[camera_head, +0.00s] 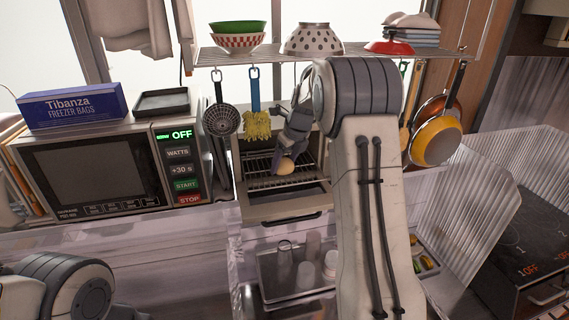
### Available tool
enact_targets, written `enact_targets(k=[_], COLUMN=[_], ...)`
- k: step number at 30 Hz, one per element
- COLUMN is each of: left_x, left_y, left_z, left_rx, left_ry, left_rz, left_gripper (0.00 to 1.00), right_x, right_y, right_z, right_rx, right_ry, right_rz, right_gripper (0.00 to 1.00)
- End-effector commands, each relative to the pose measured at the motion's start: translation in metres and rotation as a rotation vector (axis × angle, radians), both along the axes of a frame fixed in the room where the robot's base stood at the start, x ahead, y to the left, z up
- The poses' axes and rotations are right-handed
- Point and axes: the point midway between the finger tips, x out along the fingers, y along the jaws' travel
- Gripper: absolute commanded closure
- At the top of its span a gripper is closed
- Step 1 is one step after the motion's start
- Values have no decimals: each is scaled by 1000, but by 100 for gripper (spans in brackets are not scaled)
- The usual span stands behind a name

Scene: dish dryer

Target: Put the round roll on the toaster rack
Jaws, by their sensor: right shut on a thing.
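The toaster oven (285,219) stands open in the middle, with its door lowered. Its wire rack (257,181) shows inside. My right gripper (286,158) reaches down in front of the opening and is shut on the small tan round roll (285,167). The roll appears at the rack's opening; I cannot tell whether it touches the rack. My right arm hides the toaster's right side. Part of my left arm shows at the lower left, but its gripper is not in view.
A microwave (90,175) stands left of the toaster, with a freezer bag box (72,106) on top. A shelf (345,50) with bowls and a colander (313,40) hangs above. Utensils, including a skimmer (221,118), hang close by. A tray with glasses (285,253) lies below.

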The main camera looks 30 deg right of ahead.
Motion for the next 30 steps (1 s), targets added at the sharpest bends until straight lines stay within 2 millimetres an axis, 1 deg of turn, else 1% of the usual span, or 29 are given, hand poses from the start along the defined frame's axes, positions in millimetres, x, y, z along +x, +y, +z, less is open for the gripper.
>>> enact_targets(k=[1, 4, 14, 15, 16, 17, 25, 28, 30], left_x=[0, 0, 0, 0, 0, 0, 0, 0, 0], left_y=[0, 0, 0, 0, 0, 0, 0, 0, 0], left_z=[3, 4, 3, 3, 3, 3, 3, 1, -1], left_rx=[0, 0, 0, 0, 0, 0, 0, 0, 0], left_ry=[0, 0, 0, 0, 0, 0, 0, 0, 0], left_rz=[0, 0, 0, 0, 0, 0, 0, 0, 0], left_gripper=[50, 50, 50, 50, 50, 50, 50, 50, 50], right_x=[0, 0, 0, 0, 0, 0, 0, -3, -7], right_y=[0, 0, -1, -1, -1, -1, -1, -1, -2], right_z=[-5, -12, -15, -15, -15, -15, -13, -5, 5], right_rx=[1, 0, -1, -1, -1, -1, -1, -1, -3], right_ry=[1, 0, -1, -1, -1, -1, -2, -3, -5], right_rz=[0, 0, 0, 0, 0, 0, 1, 0, 1], right_gripper=[79, 79, 79, 17, 6, 0, 0, 0, 0])
